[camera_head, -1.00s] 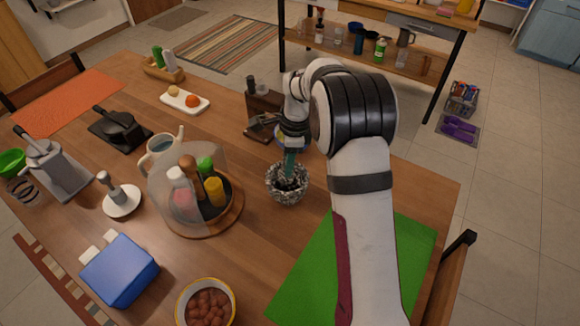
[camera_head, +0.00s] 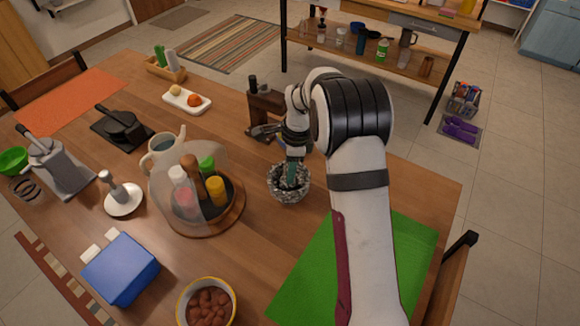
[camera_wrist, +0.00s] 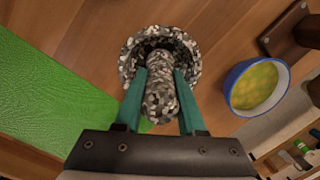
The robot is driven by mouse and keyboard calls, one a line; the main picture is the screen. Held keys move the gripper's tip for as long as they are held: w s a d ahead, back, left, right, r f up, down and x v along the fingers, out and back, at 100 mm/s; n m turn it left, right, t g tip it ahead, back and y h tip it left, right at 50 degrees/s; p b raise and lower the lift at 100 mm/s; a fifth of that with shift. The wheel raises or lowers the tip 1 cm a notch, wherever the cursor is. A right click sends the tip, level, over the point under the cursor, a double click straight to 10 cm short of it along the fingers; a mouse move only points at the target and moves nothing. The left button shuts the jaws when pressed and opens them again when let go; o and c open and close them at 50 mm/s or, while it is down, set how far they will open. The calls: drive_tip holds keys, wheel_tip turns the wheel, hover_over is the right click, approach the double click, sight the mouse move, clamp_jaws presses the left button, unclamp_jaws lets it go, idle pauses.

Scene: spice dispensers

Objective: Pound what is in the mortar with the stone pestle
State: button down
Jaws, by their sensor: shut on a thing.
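The speckled grey stone mortar (camera_head: 288,192) stands on the wooden table, left of the green mat. It also shows at the top of the wrist view (camera_wrist: 130,62). My gripper (camera_wrist: 158,92) has its two teal fingers shut on the speckled stone pestle (camera_wrist: 161,98). The pestle's far end reaches into the mortar's bowl; its tip and the mortar's contents are hidden. In the head view my gripper (camera_head: 291,172) points down into the mortar's mouth, and the pestle is hardly visible there.
A blue-rimmed bowl of yellow stuff (camera_wrist: 257,85) stands near the mortar. A clear dome over spice bottles (camera_head: 190,175) stands to its left. The green mat (camera_head: 310,270) lies to the right. A bowl of brown things (camera_head: 207,305) is at the front.

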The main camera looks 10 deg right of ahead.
drive_tip(key=r, duration=0.1)
drive_tip(key=s+r, duration=0.1)
drive_tip(key=r, duration=0.1)
drive_tip(key=shift+d, duration=0.15)
drive_tip(key=shift+f, duration=0.15)
drive_tip(key=shift+f, duration=1.45)
drive_tip(key=shift+w+d+r, duration=0.2)
drive_tip(key=shift+w+r, duration=0.05)
drive_tip(key=shift+r, duration=0.55)
drive_tip(key=shift+w+d+r, duration=0.15)
drive_tip(key=shift+w+r, duration=0.05)
drive_tip(key=shift+r, duration=0.55)
